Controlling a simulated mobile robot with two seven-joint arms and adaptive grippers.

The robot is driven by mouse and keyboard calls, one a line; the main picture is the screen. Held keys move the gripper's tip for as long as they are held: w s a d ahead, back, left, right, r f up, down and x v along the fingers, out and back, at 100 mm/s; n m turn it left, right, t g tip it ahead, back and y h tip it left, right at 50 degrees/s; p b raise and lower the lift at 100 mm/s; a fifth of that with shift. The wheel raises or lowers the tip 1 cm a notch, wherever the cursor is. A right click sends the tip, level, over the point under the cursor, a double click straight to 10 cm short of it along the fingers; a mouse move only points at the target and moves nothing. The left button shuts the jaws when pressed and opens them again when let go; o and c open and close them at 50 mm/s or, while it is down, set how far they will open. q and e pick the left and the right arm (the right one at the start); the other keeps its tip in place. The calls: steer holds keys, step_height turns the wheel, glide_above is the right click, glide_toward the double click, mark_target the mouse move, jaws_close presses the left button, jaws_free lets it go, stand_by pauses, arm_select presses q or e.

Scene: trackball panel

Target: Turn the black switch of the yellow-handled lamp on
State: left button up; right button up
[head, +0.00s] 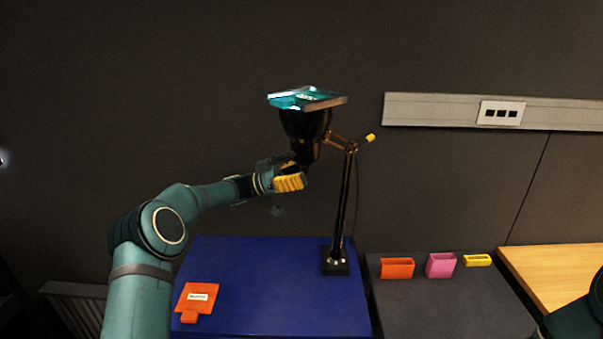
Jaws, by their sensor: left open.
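The black lamp (345,200) stands upright on its square base at the back right of the blue surface. A small yellow handle (370,137) sticks out at the top of its arm. Its black head (304,124) is turned upward, with a flat teal glassy panel (305,98) at its top. My left gripper (298,181) is open, with yellow finger pads, just below and left of the narrow lower end of the head. I cannot tell whether it touches the lamp. I cannot make out the black switch. My right gripper is out of view.
An orange labelled piece (196,300) lies on the blue table (265,290). Orange (397,268), pink (440,265) and yellow (478,260) holders stand on the dark surface at right, beside a wooden top (560,275). A socket rail (420,110) runs along the wall.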

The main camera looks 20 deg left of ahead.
arm_select(q)
steer(key=shift+a, duration=0.1)
steer(key=v, duration=1.2)
